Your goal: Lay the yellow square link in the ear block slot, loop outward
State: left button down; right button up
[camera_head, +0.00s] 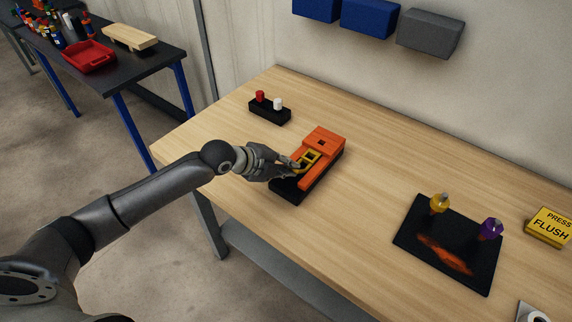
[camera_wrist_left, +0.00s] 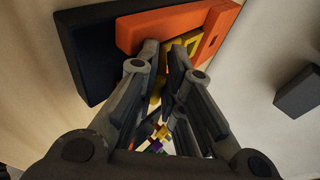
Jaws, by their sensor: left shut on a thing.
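The yellow square link (camera_head: 313,156) is at the orange ear block (camera_head: 326,139), which sits on a black base (camera_head: 291,192) on the table. My left gripper (camera_head: 296,166) is shut on the link, at its near-left side. In the left wrist view the link (camera_wrist_left: 194,44) shows between and beyond the fingertips (camera_wrist_left: 166,47), close to the orange block (camera_wrist_left: 185,22). The fingers hide part of the link, and I cannot tell whether it rests fully in the slot. My right gripper is not in view.
A black holder (camera_head: 270,114) with a red and a white peg stands behind the block. A dark mat (camera_head: 415,250) with yellow and purple-topped items lies at the right, beside a yellow "PRESS FLUSH" sign (camera_head: 549,227). The table between block and mat is clear.

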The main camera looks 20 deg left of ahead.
pick_arm(q)
jog(key=shift+f, duration=0.25)
jog(key=c, duration=1.6)
grip_release()
jog(key=shift+s, duration=0.1)
jog(key=shift+o, duration=0.6)
jog(key=shift+f, duration=0.1)
jog(key=v, duration=1.2)
jog(key=shift+d, duration=0.1)
